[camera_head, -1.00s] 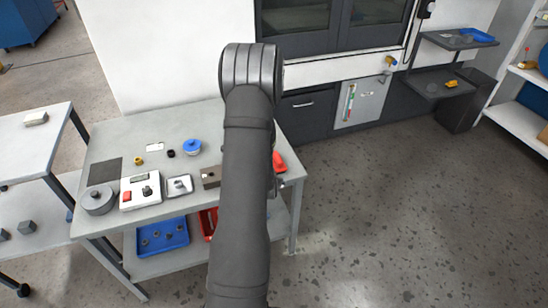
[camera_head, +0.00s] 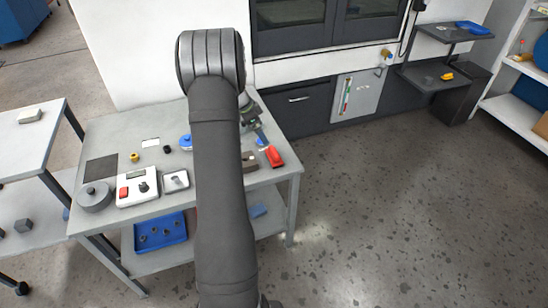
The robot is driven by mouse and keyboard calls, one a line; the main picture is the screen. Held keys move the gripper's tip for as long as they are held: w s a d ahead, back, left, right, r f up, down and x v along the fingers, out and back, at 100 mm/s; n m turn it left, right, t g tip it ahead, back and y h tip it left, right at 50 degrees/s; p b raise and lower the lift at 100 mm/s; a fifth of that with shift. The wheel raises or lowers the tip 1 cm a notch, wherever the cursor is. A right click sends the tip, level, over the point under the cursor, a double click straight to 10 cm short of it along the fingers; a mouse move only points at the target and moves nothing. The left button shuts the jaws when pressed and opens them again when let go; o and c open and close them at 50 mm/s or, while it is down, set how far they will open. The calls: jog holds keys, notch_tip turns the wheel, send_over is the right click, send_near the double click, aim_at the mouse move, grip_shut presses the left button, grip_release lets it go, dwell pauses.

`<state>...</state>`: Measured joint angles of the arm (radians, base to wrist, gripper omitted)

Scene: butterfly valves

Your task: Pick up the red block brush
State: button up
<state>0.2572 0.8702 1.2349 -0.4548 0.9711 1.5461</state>
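The red block brush (camera_head: 274,156) lies on the right part of the grey table, near its right edge. My gripper (camera_head: 261,136) is just behind and to the left of it, above the tabletop, with its tip pointing down toward the brush. A small gap seems to show between them. The gripper is small and partly hidden by my arm, so I cannot tell whether its fingers are open or shut.
A brown block (camera_head: 249,161) lies left of the brush. A blue round item (camera_head: 186,142), a white control box (camera_head: 137,187) and a grey disc (camera_head: 95,197) stand farther left on the grey table (camera_head: 118,137). A blue tray (camera_head: 160,233) is on the lower shelf.

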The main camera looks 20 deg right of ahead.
aim_at(275, 151)
jog(key=x, duration=1.1)
jog(key=shift+s+d+f, duration=0.1)
jog(key=shift+d+f, duration=0.15)
jog(key=shift+f, duration=0.05)
jog(key=shift+x, duration=2.7)
jog(key=shift+d+r, duration=0.1)
jog(key=shift+d, duration=0.05)
jog(key=c, duration=0.8)
jog(key=shift+c, duration=0.2)
jog(key=shift+r, duration=0.15)
jog(key=shift+r, duration=0.25)
notch_tip(275, 151, up, 4)
jog(key=shift+d+f, duration=0.1)
jog(key=shift+d, duration=0.05)
jog(key=s+d+r, duration=0.6)
jog(key=s, duration=0.3)
jog(key=shift+s+r, duration=0.2)
jog(key=shift+s, duration=0.1)
